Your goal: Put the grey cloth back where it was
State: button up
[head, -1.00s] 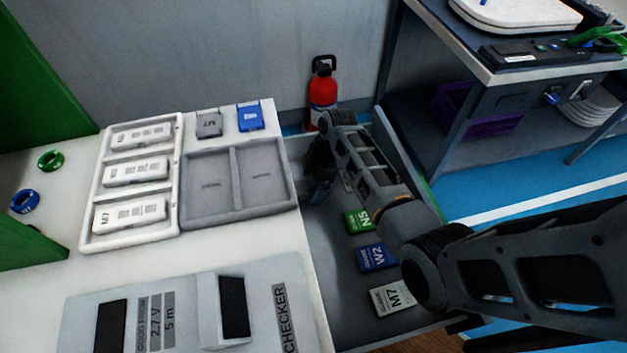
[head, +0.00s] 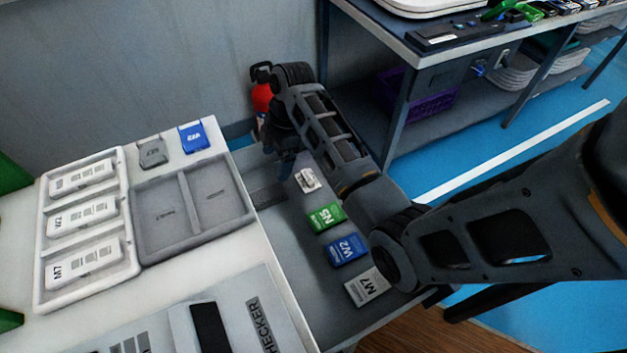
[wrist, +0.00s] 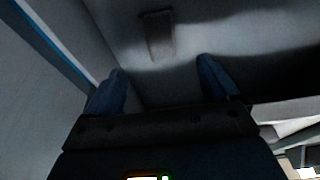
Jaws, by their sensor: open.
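No grey thing here is clearly a cloth. A small grey folded piece (head: 152,152) sits on the white table beside a blue one (head: 193,136). A grey M7 packet (head: 367,287) lies near the front of the grey drawer (head: 285,262). A dark flat rectangle (head: 268,195) lies in the drawer's far part; a similar one (wrist: 158,35) shows in the wrist view, and I cannot tell what it is. My gripper (head: 285,165) is over the drawer's far end, partly hidden by my arm. In the wrist view its blue fingers (wrist: 160,85) are apart, with nothing between them.
In the drawer lie a blue W2 packet (head: 346,249), a green N5 packet (head: 326,217) and a white one (head: 307,180). A white tray (head: 132,235) and an empty two-part grey tray (head: 251,212) are on the table. A red extinguisher (head: 262,97) stands behind my gripper.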

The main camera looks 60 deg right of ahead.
jog(key=s+a+f+m, duration=0.1)
jog(key=s+f, duration=0.1)
jog(key=s+a+f+m+t+h, duration=0.1)
jog(key=s+a+f, duration=0.1)
jog(key=s, duration=0.1)
jog(key=s+a+f+m+t+h, duration=0.1)
jog(key=s+a+f, duration=0.1)
jog(key=shift+s+f, duration=0.25)
jog(key=shift+s, duration=0.15)
jog(key=s+a, duration=0.1)
jog(key=s+a+m+t, duration=0.1)
jog(key=s, duration=0.1)
jog(key=s+t+h, duration=0.1)
jog(key=shift+s+a+f+m, duration=0.1)
jog(key=shift+s+a+m, duration=0.2)
jog(key=shift+s+a, duration=0.1)
jog(key=s+a+r+m+t, duration=0.45)
jog(key=s+a+r, duration=0.25)
jog(key=s+r, duration=0.5)
jog(key=s+a+r+m+t, duration=0.1)
jog(key=s+r+t, duration=0.1)
jog(key=s+r, duration=0.2)
jog(key=s+a+r+m+t, duration=0.1)
jog(key=s+a+r+t, duration=0.1)
jog(key=r, duration=0.8)
jog(key=shift+s+a+r+t+y, duration=0.3)
jog(key=shift+s+t, duration=0.15)
jog(key=shift+s, duration=0.4)
